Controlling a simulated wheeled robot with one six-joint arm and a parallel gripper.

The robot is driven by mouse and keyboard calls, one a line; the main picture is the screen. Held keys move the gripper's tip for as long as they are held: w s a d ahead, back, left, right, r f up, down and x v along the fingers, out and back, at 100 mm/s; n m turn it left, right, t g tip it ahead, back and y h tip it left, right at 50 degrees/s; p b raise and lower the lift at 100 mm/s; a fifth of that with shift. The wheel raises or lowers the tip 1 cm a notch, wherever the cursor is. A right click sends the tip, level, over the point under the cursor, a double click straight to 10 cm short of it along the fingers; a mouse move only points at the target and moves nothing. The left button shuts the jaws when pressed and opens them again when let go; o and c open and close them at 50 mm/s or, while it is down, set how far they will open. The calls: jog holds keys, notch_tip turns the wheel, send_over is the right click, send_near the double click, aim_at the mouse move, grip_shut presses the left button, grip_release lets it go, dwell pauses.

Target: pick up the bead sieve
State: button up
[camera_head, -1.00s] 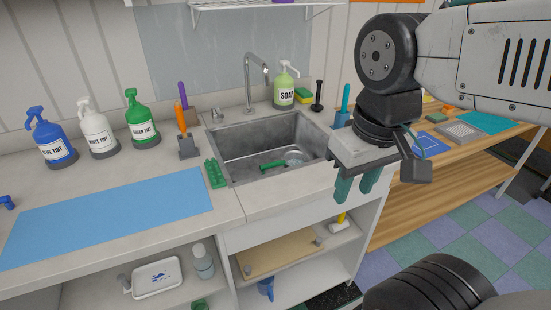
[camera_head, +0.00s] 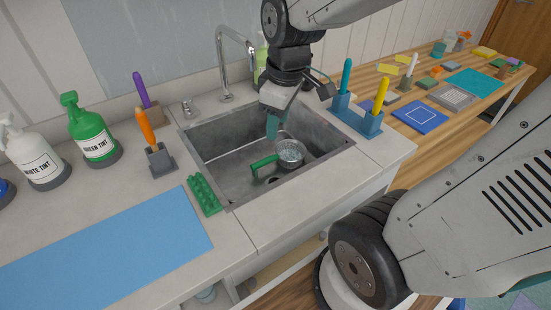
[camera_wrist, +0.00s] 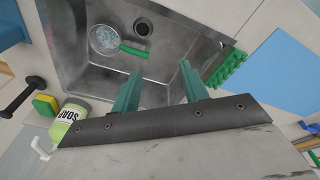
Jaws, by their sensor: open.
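The bead sieve (camera_head: 290,153) lies in the grey sink basin (camera_head: 215,160). It has a round bowl holding pale beads and a green handle (camera_head: 264,163) that points left in the head view. In the wrist view the sieve (camera_wrist: 104,38) is near the upper left, with its handle (camera_wrist: 134,50) pointing right, beside the drain hole (camera_wrist: 142,28). My gripper (camera_head: 272,128) is above the basin, behind the sieve in the head view. Its teal fingers (camera_wrist: 157,82) are apart with nothing between them, and the sieve is clear of them.
A tall faucet (camera_head: 240,60) stands behind the basin. A green studded block (camera_head: 204,194) lies at its left rim. A blue holder (camera_head: 356,115) with upright tools stands at its right. A soap bottle (camera_wrist: 68,122) and a sponge (camera_wrist: 45,105) are close by in the wrist view.

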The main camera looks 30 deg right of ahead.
jog(key=w+d+f+n, duration=0.3)
jog(key=w+f+n, duration=0.1)
jog(key=w+f, duration=0.2)
jog(key=n, duration=0.7)
send_over(274, 156)
jog(key=s, duration=0.1)
notch_tip(274, 156, down, 14)
jog(key=f, duration=0.1)
jog(key=shift+t, duration=0.3)
jog(key=f, duration=0.3)
jog(key=w+f, duration=0.1)
jog(key=f, duration=0.2)
jog(key=shift+w+f, duration=0.15)
jog(key=shift+f, duration=0.15)
grip_shut()
